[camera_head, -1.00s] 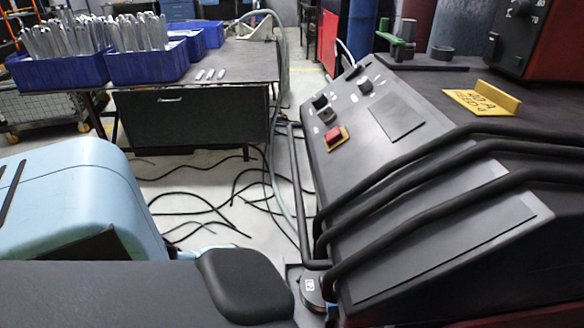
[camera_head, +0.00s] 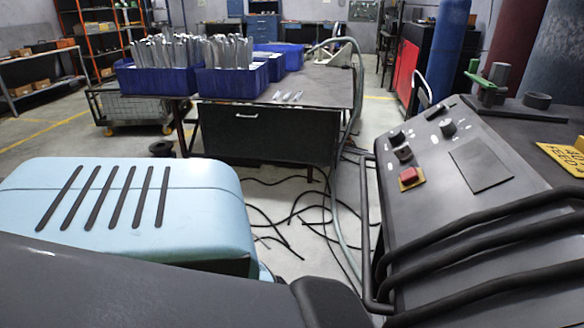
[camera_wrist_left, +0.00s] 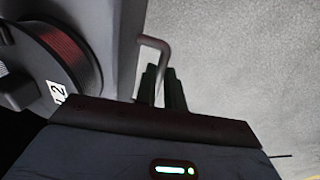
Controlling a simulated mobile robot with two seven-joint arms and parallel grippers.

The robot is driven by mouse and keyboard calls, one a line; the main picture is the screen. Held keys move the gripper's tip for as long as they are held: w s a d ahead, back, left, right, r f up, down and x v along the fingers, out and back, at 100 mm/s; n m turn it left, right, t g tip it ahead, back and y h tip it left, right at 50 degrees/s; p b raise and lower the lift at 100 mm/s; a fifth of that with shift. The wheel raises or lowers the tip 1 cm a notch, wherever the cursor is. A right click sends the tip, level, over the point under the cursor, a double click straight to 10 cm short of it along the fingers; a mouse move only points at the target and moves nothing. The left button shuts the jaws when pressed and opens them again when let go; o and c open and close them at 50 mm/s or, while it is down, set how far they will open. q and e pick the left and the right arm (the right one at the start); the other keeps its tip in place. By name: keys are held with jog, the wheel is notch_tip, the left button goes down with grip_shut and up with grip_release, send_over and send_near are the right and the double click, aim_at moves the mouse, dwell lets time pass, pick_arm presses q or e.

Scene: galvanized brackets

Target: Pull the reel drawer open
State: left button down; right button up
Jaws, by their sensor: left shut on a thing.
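In the left wrist view, my left gripper (camera_wrist_left: 163,88) has its dark fingers shut on a bent grey bar handle (camera_wrist_left: 154,42). The handle's upper end turns left toward a plain grey panel (camera_wrist_left: 118,40), which looks like the drawer front. A dark reel with reddish windings (camera_wrist_left: 72,50) and a white label bearing a 2 lies to the left of the panel. How far the drawer stands open cannot be told from this view. Neither gripper shows in the head view, and my right gripper is out of sight.
A black control console (camera_head: 465,170) with a red button (camera_head: 410,176) and thick bars stands at right. A bench (camera_head: 320,85) with blue bins of metal parts (camera_head: 232,82) stands farther back. Black cables (camera_head: 285,215) lie on the floor between.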

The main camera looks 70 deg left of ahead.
pick_arm(q)
jog(key=c, duration=1.5)
grip_release()
jog(key=shift+r+p, duration=0.3)
jog(key=shift+r, duration=0.25)
jog(key=r+p, duration=0.1)
jog(key=r, duration=0.1)
jog(key=r+p, duration=0.1)
jog(key=r, duration=0.1)
jog(key=s+r+p, duration=0.1)
jog(key=r, duration=0.1)
jog(key=shift+s+a+r, duration=0.1)
jog(key=shift+a+r, duration=0.2)
jog(key=shift+a, duration=0.05)
